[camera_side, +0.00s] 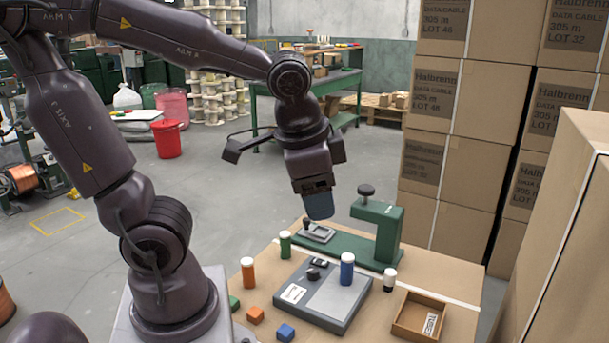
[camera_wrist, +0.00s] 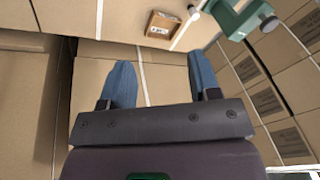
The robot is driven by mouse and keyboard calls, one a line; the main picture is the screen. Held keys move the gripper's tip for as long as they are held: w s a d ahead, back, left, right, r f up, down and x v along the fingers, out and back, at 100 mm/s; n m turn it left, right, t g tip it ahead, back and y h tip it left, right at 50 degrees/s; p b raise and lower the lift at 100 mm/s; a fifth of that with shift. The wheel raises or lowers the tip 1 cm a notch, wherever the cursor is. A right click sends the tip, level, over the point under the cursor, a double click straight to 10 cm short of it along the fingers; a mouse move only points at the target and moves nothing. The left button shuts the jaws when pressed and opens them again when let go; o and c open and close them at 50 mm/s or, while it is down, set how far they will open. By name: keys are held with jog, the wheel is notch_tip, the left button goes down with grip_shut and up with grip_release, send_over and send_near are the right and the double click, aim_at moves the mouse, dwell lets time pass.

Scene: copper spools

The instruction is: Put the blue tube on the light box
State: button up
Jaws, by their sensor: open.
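The blue tube (camera_side: 347,271), with a white cap, stands upright in the side view. Its foot shows on the top of the flat grey box (camera_side: 322,303), which has a lighter panel and looks like the light box. My gripper (camera_side: 319,212) is above and behind the tube, well apart from it. In the wrist view my gripper (camera_wrist: 160,75) has its two blue fingers spread with nothing between them. Neither the blue tube nor the light box shows in the wrist view.
A green tube (camera_side: 285,245), an orange tube (camera_side: 248,272) and a dark tube (camera_side: 389,281) stand around the box. A green press (camera_side: 388,232) stands behind it. Small blocks (camera_side: 255,315) lie at front left. Stacked cartons (camera_side: 455,130) rise behind.

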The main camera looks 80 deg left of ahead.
jog(key=s+r+n+t, duration=0.1)
jog(key=s+d+r+n+t+h, duration=0.1)
jog(key=r, duration=0.1)
jog(key=shift+s+d+r+t+h, duration=0.1)
jog(key=shift+s+d+t+h, duration=0.1)
jog(key=shift+t+h, duration=0.1)
